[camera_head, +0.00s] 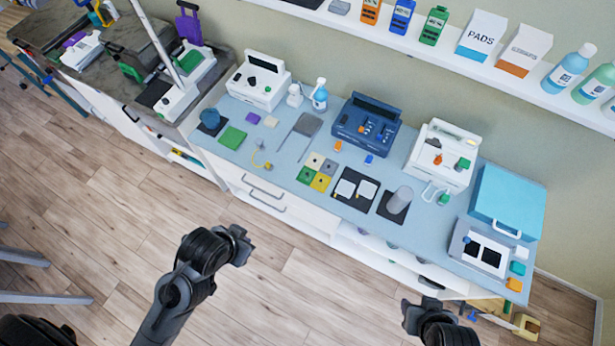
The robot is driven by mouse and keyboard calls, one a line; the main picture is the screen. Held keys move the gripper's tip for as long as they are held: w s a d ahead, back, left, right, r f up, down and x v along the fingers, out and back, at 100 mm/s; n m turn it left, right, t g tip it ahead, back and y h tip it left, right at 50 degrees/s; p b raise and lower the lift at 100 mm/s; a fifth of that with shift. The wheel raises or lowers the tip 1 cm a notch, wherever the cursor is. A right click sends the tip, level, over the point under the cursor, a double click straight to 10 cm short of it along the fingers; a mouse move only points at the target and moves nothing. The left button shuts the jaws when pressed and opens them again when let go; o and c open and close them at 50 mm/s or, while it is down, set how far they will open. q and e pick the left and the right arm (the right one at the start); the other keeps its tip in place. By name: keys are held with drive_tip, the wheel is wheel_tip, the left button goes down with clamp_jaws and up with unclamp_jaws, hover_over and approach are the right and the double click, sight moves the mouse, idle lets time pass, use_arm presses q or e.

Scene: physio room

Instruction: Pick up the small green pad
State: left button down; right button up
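Several green flat pieces lie on the blue table top. A green square (232,138) lies flat near the left end. A smaller green pad (305,175) sits in a tight group with a yellow pad (320,181) and two paler pads (315,160). A small green piece (444,199) lies further right, by a white machine. I cannot tell for sure which one the task names. My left gripper (241,244) is over the floor in front of the table, apart from everything. My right gripper (422,308) is low, before the table's front edge. Neither visibly holds anything; their finger gaps are unclear.
A blue machine (366,125), white machines (258,82) and a light blue case (507,202) stand on the table. A shelf (460,62) with bottles and boxes hangs above. The wooden floor in front is mostly clear.

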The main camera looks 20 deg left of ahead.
use_arm(q)
drive_tip(key=shift+w+a+r, duration=0.1)
drive_tip(key=shift+w, duration=0.15)
drive_tip(key=c, duration=1.7)
unclamp_jaws()
drive_tip(key=shift+s, duration=0.1)
drive_tip(key=o, duration=0.9)
drive_tip(key=shift+o, duration=0.4)
